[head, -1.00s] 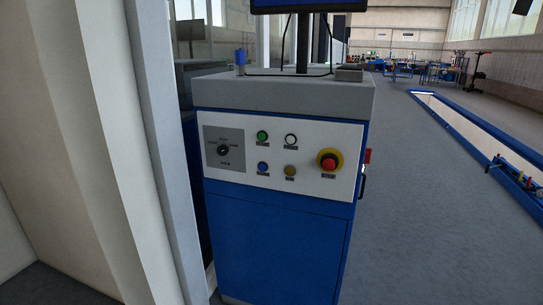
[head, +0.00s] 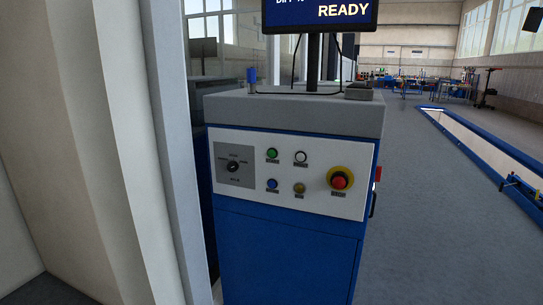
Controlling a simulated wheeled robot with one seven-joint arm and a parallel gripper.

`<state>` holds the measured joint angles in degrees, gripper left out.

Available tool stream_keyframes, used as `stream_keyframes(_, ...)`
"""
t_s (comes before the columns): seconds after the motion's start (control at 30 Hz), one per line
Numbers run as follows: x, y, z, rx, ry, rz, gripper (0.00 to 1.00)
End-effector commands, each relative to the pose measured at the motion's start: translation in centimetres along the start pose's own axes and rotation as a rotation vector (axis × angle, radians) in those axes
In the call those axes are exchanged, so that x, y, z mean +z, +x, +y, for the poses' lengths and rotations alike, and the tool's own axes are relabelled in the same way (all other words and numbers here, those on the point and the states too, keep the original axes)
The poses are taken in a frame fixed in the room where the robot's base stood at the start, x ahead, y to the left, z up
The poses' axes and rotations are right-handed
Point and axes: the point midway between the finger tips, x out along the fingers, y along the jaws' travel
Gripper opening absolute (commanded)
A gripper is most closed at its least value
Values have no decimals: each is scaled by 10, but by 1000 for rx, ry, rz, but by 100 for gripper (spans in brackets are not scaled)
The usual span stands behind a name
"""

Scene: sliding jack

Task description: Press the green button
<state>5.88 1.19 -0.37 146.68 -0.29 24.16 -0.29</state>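The green button (head: 272,154) is a small round button at the upper left of the button group on a white control panel (head: 318,206). The panel is on the front of a blue cabinet (head: 285,252) with a grey top. A white button (head: 301,157) is to its right, a blue button (head: 272,184) is below it, and a yellowish button (head: 299,188) is below right. A black rotary switch (head: 233,167) on a grey plate is to its left. A red emergency stop (head: 339,181) on a yellow ring is at the right. My gripper is not in view.
A monitor (head: 321,14) reading READY stands on the cabinet, with a small blue-topped item (head: 251,78) at the top's left. A pale wall and column (head: 150,140) stand close on the left. Open grey floor (head: 440,220) and a blue-edged pit (head: 468,140) lie right.

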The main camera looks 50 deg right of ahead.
Motion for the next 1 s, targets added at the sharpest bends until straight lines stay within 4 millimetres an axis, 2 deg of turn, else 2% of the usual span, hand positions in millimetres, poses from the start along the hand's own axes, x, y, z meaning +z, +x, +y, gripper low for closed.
stream_keyframes(0.07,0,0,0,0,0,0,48)
stream_keyframes(0.5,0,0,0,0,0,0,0)
stream_keyframes(1.0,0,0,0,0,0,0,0)
